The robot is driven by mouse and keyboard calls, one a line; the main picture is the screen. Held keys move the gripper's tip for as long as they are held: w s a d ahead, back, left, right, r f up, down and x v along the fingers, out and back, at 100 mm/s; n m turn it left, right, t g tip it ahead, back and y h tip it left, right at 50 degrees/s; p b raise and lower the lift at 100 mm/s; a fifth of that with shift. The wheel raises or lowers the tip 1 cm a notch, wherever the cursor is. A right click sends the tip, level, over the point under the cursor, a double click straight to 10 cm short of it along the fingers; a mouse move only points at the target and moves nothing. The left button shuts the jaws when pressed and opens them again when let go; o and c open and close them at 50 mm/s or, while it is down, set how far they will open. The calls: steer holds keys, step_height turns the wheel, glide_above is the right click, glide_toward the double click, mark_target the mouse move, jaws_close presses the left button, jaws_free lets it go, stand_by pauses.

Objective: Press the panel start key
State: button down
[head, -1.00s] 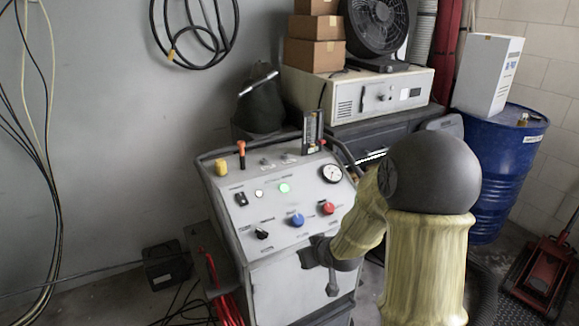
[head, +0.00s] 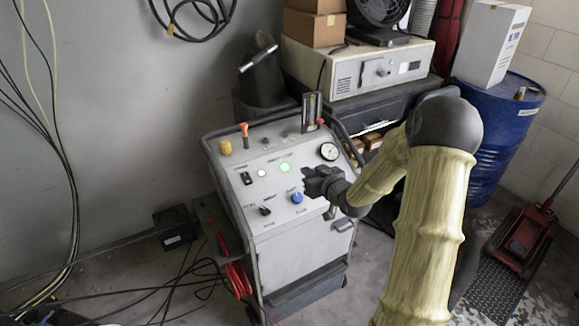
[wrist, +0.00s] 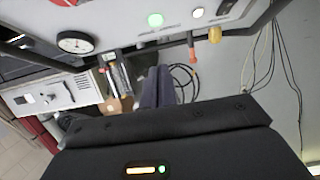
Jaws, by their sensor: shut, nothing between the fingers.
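A grey control panel (head: 239,200) slopes on top of a wheeled cabinet in the head view. It bears a blue button (head: 297,198), a black rotary knob (head: 264,210), a black rocker switch (head: 247,178), a lit green lamp (head: 285,168) and a lit white lamp (head: 261,173). The labels are too small to read, so I cannot tell which is the start key. My gripper (head: 306,174) is shut and empty over the panel's right half, just above the blue button, and hides the red button. The wrist view shows its fingers (wrist: 158,88) together and the green lamp (wrist: 155,20).
A round gauge (head: 329,151), an orange-topped lever (head: 244,131) and a yellow knob (head: 225,147) sit along the panel's back. A black rail edges the panel. A blue drum (head: 502,130) and red jack (head: 528,237) stand right. Cables lie on the floor at left.

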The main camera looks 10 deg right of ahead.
steer(key=p, duration=0.2)
glide_toward(285, 167)
steer(key=w+r, duration=0.1)
steer(key=w+a+r, duration=0.1)
steer(key=w, duration=0.2)
steer(key=shift+w+a+r, duration=0.2)
steer(key=shift+w+r, duration=0.05)
steer(key=shift+r, duration=0.15)
steer(key=f, duration=0.1)
steer(key=w+f, duration=0.1)
steer(key=shift+w+a+f, duration=0.2)
steer(key=shift+w+f, duration=0.1)
steer(key=shift+f, duration=0.1)
steer(key=shift+w+a+f, duration=0.1)
steer(key=shift+w+f, duration=0.15)
steer(key=shift+f, duration=0.2)
steer(key=shift+w+a+f+b, duration=0.1)
steer(key=shift+w+f+b, duration=0.1)
steer(key=shift+f+b, duration=0.6)
steer(key=shift+r, duration=0.15)
steer(key=shift+s, duration=0.15)
